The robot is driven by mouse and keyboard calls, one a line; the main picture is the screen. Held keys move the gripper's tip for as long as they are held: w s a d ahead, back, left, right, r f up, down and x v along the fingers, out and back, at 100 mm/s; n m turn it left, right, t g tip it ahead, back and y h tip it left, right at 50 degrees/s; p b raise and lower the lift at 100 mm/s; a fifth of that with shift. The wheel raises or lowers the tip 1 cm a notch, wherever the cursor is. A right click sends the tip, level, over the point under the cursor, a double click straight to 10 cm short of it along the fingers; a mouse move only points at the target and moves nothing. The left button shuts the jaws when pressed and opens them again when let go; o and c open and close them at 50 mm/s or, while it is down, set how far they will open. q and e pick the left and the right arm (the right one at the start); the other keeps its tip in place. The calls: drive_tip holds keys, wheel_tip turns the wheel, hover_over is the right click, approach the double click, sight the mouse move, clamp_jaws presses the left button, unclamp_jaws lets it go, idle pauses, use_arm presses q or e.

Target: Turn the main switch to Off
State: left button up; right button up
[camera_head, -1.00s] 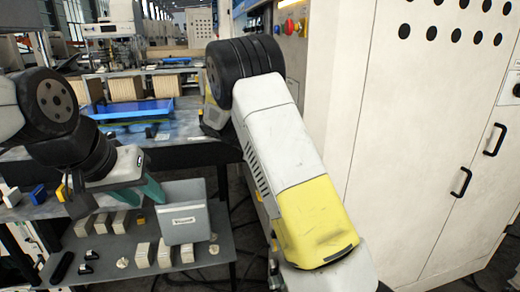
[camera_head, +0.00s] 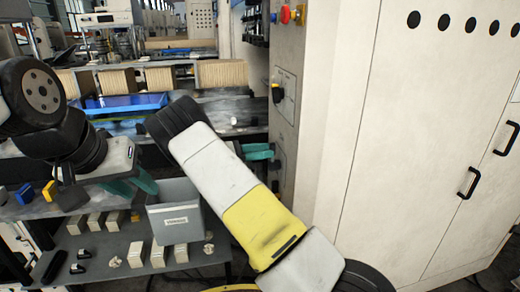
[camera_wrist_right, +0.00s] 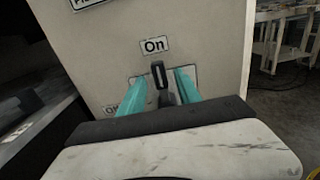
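The main switch handle (camera_wrist_right: 158,74) is black and upright in the right wrist view, pointing at the "On" label (camera_wrist_right: 154,45). The "Off" label (camera_wrist_right: 111,109) is partly hidden at the lower left. My right gripper (camera_wrist_right: 160,84) is open, with one teal finger on each side of the handle; contact cannot be told. In the head view my right gripper (camera_head: 262,157) is at the cabinet's narrow side panel (camera_head: 285,120), and the switch there is mostly hidden. My left gripper (camera_head: 132,184) is open and empty over the table at the left.
A tall beige cabinet (camera_head: 400,130) stands at the right. Red and yellow buttons (camera_head: 285,14) and a black knob (camera_head: 277,93) are higher on the side panel. A grey bin (camera_head: 176,213) and several small blocks are on the lower shelf. A blue tray (camera_head: 120,104) lies behind.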

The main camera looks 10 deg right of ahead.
drive_tip(key=shift+d, duration=1.15)
drive_tip(key=shift+c, duration=0.2)
clamp_jaws()
idle(0.4)
